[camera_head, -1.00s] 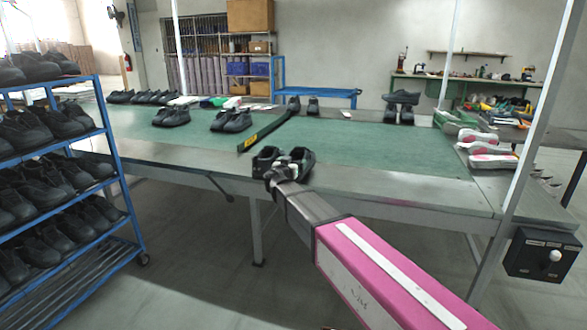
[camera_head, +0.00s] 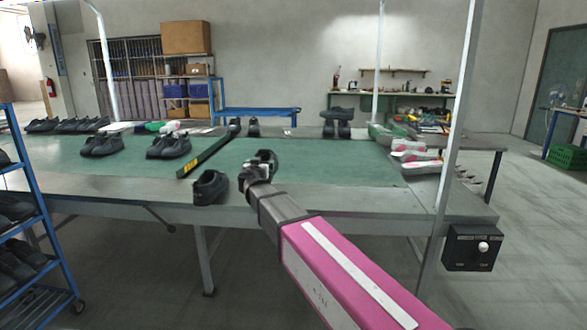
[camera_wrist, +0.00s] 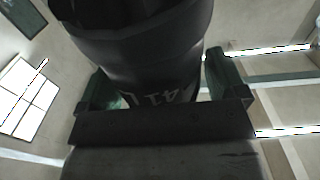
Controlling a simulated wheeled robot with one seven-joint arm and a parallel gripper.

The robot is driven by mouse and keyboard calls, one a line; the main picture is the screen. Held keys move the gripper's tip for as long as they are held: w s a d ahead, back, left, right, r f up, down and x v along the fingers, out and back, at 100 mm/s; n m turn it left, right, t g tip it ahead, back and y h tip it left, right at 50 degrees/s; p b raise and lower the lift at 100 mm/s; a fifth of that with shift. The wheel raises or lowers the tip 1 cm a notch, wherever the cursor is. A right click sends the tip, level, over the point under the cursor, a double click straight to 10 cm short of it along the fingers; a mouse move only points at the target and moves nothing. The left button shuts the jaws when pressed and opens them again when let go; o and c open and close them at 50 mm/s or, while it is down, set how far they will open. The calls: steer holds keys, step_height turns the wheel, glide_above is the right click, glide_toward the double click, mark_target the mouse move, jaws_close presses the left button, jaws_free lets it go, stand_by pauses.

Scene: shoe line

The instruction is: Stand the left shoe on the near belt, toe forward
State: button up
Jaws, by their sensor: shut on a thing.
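My gripper (camera_head: 258,172) is shut on a dark shoe (camera_head: 266,157), held over the green belt surface (camera_head: 320,165) near the bench's front edge. In the wrist view the held shoe (camera_wrist: 145,55) fills the space between the two green fingers, with a pale size marking on it. Its toe and underside are mostly hidden in the head view. A second dark shoe (camera_head: 210,187) stands on the bench's near edge, left of my gripper and apart from it. I cannot tell from its shape which foot the held shoe fits.
A black bar with a yellow end (camera_head: 207,155) divides the green surface. Dark shoe pairs (camera_head: 170,146) stand beyond it at left. A blue shoe rack (camera_head: 40,240) is at the left. A white post (camera_head: 455,120) and a control box (camera_head: 472,248) are at the right.

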steer(key=d+r, duration=0.3)
steer(key=d, duration=0.8)
steer(key=w+d+r+y, duration=0.1)
steer(key=d+r, duration=0.2)
steer(key=d, duration=0.9)
steer(key=d+r+n, duration=0.1)
steer(key=d+r, duration=0.2)
steer(key=d, duration=0.8)
steer(key=shift+w+d+r+y, duration=0.15)
steer(key=shift+r+y, duration=0.15)
